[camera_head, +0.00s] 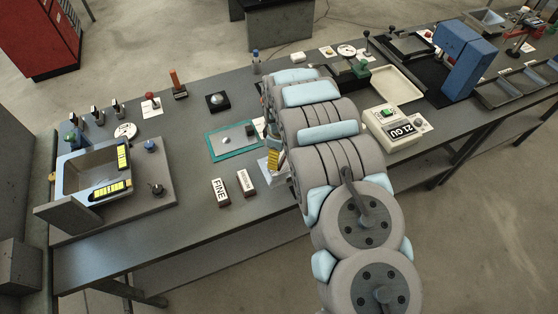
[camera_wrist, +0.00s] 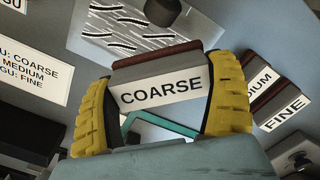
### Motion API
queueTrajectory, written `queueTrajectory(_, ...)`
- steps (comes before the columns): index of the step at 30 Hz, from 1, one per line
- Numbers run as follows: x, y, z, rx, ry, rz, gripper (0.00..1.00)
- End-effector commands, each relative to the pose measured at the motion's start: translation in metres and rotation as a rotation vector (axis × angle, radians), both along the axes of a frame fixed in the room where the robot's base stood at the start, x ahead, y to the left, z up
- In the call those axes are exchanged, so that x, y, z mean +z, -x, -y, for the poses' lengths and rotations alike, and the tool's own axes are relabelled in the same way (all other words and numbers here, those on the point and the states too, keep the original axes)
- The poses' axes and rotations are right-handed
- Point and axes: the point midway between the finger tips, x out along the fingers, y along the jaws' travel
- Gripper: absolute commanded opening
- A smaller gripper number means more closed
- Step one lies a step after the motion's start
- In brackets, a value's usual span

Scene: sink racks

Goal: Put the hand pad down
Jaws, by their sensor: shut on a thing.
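My gripper (camera_wrist: 163,85) has yellow ribbed fingers closed on both ends of a hand pad (camera_wrist: 160,90) with a white COARSE label and a dark red-brown top. The MEDIUM pad (camera_wrist: 259,84) and the FINE pad (camera_wrist: 283,113) lie to the right in the wrist view. In the head view the FINE pad (camera_head: 220,190) and the MEDIUM pad (camera_head: 246,183) stand on the bench, left of my gripper (camera_head: 272,161). My arm hides most of the gripper and the held pad there. I cannot tell whether the held pad touches anything below.
A scratched metal plate (camera_wrist: 135,27) with a dark knob lies beyond the held pad. A printed card (camera_wrist: 27,62) is at left. A teal-edged mat (camera_head: 216,153) lies left of my arm, a sink (camera_head: 80,180) farther left, and a meter reading 21 GU (camera_head: 398,130) right.

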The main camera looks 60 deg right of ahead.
Motion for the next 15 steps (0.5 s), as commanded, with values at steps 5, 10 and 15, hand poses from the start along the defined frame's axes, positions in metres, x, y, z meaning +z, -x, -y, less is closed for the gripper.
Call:
queueTrajectory(5,-0.018,0.001,-0.002,0.000,-0.004,-0.001,0.51)
queueTrajectory(10,-0.033,0.000,0.000,0.002,0.000,0.001,0.51)
queueTrajectory(15,-0.039,0.000,-0.001,0.001,-0.002,-0.001,0.51)
